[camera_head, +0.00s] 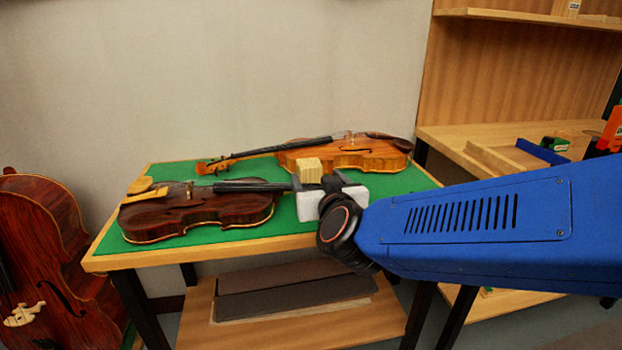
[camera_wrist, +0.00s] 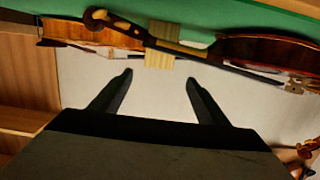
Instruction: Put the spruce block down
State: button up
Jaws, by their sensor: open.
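The spruce block (camera_head: 309,170) is a pale, straight-grained block over the green mat (camera_head: 222,233), between the two violins. Its lower part is hidden in the head view. In the upside-down wrist view the block (camera_wrist: 161,60) shows beyond the dark violin's neck, which crosses in front of its middle. My gripper (camera_head: 317,184) is on the near side of the block. In the wrist view my gripper (camera_wrist: 159,76) is open, with nothing between its fingers, and the block lies past the fingertips. I cannot tell whether they touch.
A dark violin (camera_head: 190,210) lies at the left of the mat, its neck reaching close to my gripper. An amber violin (camera_head: 350,155) lies behind. A cello (camera_head: 40,225) stands left of the bench. A wooden shelf (camera_head: 465,133) is at the right. Bare mat shows at the front.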

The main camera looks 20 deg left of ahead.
aim_at(311, 166)
jog(key=x, duration=0.6)
jog(key=shift+w+a, duration=0.15)
jog(key=shift+x, duration=2.7)
jog(key=shift+w+r, duration=0.1)
jog(key=c, duration=1.3)
